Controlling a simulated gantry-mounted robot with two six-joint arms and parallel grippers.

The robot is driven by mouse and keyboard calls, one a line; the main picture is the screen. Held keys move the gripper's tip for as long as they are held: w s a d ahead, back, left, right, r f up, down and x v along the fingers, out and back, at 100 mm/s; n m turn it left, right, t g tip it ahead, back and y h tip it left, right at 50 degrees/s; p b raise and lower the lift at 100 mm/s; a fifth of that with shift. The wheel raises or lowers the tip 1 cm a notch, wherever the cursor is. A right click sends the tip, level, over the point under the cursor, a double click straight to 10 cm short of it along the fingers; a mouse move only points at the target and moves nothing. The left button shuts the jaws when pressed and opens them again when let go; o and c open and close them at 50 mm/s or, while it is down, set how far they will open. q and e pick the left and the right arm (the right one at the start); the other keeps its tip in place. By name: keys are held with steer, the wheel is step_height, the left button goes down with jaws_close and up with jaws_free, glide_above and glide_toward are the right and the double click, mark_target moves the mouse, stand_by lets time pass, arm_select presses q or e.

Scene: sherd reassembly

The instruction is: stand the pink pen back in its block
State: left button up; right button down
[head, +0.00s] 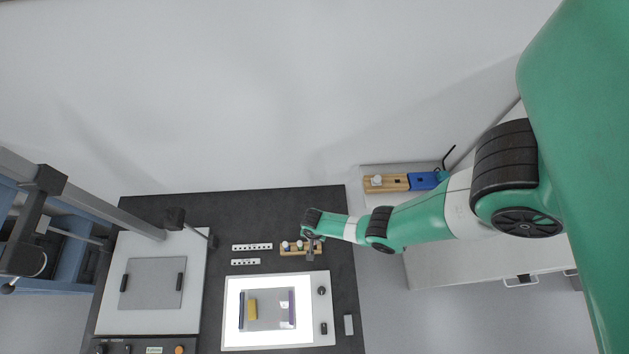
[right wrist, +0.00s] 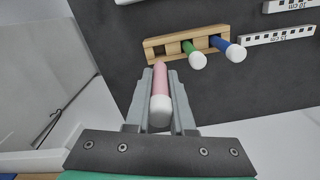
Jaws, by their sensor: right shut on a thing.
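In the right wrist view, my right gripper (right wrist: 160,92) is shut on the pink pen (right wrist: 161,82), which has a white end cap towards the camera. The pen's far end is hidden or lies just short of the block. The wooden block (right wrist: 149,52) is beyond it and holds a green pen (right wrist: 189,49) and a blue pen (right wrist: 219,43). An open dark slot shows left of the green pen. In the head view, my right gripper (head: 311,249) is over the right end of the block (head: 287,253). My left gripper is not in view.
Two white scale bars (head: 252,247) lie left of the block. A lit panel (head: 232,312) with a yellow piece (head: 252,308) on it is in front. A grey plate stands on a white device (head: 113,290) at left. The dark table (head: 340,215) ends just right of the block.

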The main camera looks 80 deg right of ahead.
steer(key=shift+f+b, duration=2.15)
steer(key=shift+f, duration=0.3)
steer(key=shift+f+b, duration=0.35)
steer(key=shift+f+b, duration=0.75)
steer(key=shift+f+b, duration=0.3)
steer(key=shift+f+b, duration=0.65)
steer(key=shift+c, duration=0.6)
jaws_free()
steer(key=shift+r, duration=0.1)
